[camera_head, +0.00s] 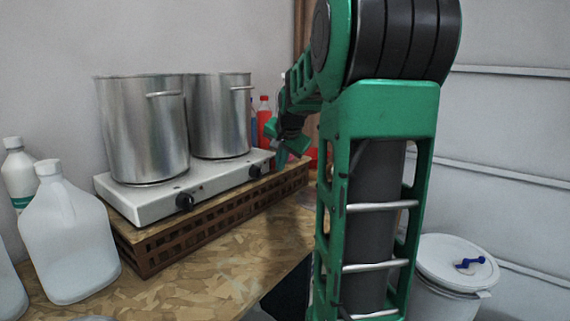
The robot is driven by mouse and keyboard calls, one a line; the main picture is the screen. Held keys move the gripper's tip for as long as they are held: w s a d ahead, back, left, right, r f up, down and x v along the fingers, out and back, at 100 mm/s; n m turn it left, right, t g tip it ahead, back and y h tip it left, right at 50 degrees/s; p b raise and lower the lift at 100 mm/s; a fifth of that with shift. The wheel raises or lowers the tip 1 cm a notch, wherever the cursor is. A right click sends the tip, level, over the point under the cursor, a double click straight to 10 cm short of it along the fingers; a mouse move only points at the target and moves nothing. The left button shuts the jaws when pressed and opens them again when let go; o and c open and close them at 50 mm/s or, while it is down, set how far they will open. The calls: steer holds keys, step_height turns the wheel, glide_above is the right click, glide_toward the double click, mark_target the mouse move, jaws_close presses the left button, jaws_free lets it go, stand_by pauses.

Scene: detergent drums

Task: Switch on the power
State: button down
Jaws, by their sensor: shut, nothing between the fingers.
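A white two-burner hot plate (150,206) sits on a brown lattice crate (160,256) on the wooden table. Its front face has two black knobs, one nearer (185,201) and one farther (254,171). No separate power switch can be made out. My gripper (281,158) is shut and empty at the far right end of the hot plate, right of the farther knob. It points downward, and I cannot tell whether it touches anything. My own arm hides what lies behind it.
Two steel pots, the left one (147,130) and the right one (219,115), stand on the hot plate. White jugs (68,235) stand at the left. Red bottles (264,122) stand behind my gripper. A white lidded bucket (452,262) is at the right. The table front is mostly clear.

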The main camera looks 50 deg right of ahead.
steer(key=shift+w, duration=0.25)
stand_by(0.6)
steer(key=shift+w, duration=0.1)
steer(key=shift+r, duration=0.8)
